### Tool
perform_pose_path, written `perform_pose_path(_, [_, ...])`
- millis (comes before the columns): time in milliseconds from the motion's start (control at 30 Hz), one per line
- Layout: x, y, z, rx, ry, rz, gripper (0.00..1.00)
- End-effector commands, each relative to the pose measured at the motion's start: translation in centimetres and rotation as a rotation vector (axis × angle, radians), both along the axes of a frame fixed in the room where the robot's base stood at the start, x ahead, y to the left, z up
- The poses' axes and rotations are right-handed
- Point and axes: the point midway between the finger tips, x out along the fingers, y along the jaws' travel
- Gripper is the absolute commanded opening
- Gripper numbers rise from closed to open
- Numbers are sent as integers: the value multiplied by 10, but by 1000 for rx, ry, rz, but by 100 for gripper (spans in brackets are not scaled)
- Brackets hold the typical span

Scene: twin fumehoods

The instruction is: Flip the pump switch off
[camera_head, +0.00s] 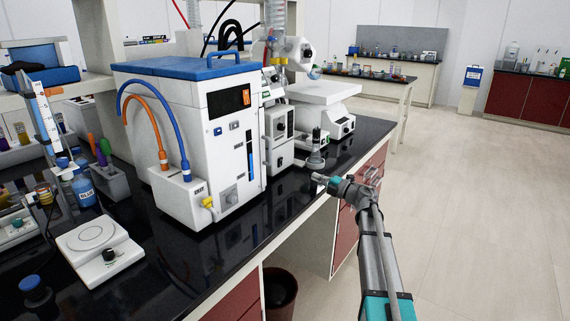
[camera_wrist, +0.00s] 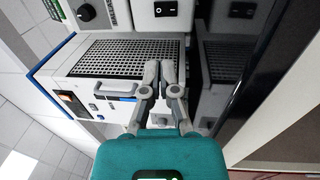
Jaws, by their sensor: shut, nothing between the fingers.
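In the wrist view a black rocker switch (camera_wrist: 166,9) sits on a white front panel at the top edge, beside a black knob (camera_wrist: 87,12) and dark lettering too small to read with certainty. Its on or off position cannot be told. My gripper (camera_wrist: 159,75) is shut and empty, with its fingertips below the switch in the picture and apart from it. In the head view my gripper (camera_head: 318,178) is at the bench's front edge, in front of the stacked white units (camera_head: 279,155). The switch cannot be made out there.
A large white unit with a blue lid (camera_head: 183,67) and hoses stands left of my gripper. A hotplate (camera_head: 100,245) is at the front left. The floor (camera_head: 480,210) to the right is clear.

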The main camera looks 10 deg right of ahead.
Motion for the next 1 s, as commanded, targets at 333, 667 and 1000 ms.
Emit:
perform_pose_path(333, [1, 1, 0, 1, 0, -1, 0])
perform_pose_path(667, [18, 15, 4, 1, -1, -1, 0])
perform_pose_path(1000, [53, 50, 10, 1, 0, -1, 0])
